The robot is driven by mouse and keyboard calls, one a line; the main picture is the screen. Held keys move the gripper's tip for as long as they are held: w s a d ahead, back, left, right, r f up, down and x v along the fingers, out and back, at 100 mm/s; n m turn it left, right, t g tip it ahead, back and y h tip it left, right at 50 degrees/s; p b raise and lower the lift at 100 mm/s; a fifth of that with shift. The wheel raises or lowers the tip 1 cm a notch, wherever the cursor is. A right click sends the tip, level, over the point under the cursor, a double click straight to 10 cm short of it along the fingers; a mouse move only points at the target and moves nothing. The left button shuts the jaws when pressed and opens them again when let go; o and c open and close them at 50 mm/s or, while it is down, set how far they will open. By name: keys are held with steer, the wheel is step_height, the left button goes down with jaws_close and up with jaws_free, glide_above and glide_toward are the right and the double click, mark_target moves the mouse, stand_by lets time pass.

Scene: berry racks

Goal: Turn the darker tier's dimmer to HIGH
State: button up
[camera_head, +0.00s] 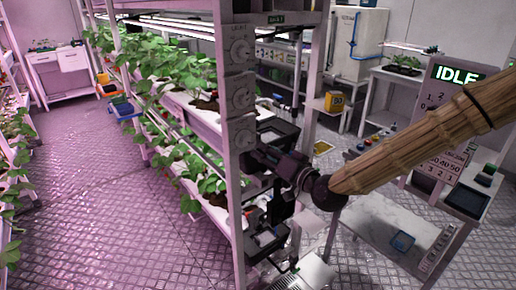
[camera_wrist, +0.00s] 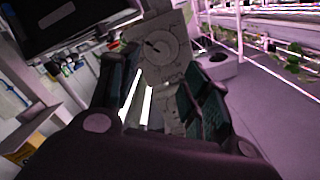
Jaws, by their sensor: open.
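Three round dimmer dials sit one above another on the rack's front post: the top dial (camera_head: 240,50), the middle dial (camera_head: 241,97) and the bottom dial (camera_head: 244,138). My gripper (camera_head: 258,160) is beside the post, close to the bottom dial. In the wrist view my gripper (camera_wrist: 163,68) is open, with its dark fingers on either side of a pale dial plate (camera_wrist: 158,48) with a dark pointer mark. I cannot tell whether either finger touches it. The setting words are too small to read. Which tier is darker is unclear.
Leafy plants (camera_head: 190,80) fill the rack's tiers to the left of the post. A side table (camera_head: 400,225) stands at the right below my arm, near an IDLE display (camera_head: 457,74).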

steer(key=shift+v, duration=1.75)
steer(key=s+d+f+g+h, duration=0.15)
steer(key=s+f, duration=0.35)
steer(key=f, duration=0.5)
steer(key=s+f+g+h, duration=0.2)
steer(key=s+f+g, duration=0.15)
steer(key=f, duration=0.75)
steer(key=s+d+f+g+h, duration=0.1)
steer(key=s+f+g, duration=0.1)
steer(key=s+f, duration=0.6)
steer(key=s+d+f+g+h, duration=0.3)
steer(key=s+d+f, duration=0.3)
steer(key=s+f, duration=0.3)
steer(key=s+d+f+g+h, duration=0.3)
steer(key=s+d+f, duration=0.3)
steer(key=s+f, duration=0.4)
steer(key=s+g, duration=0.1)
steer(key=s, duration=0.5)
steer(key=shift+d+f, duration=0.15)
steer(key=shift+d, duration=0.2)
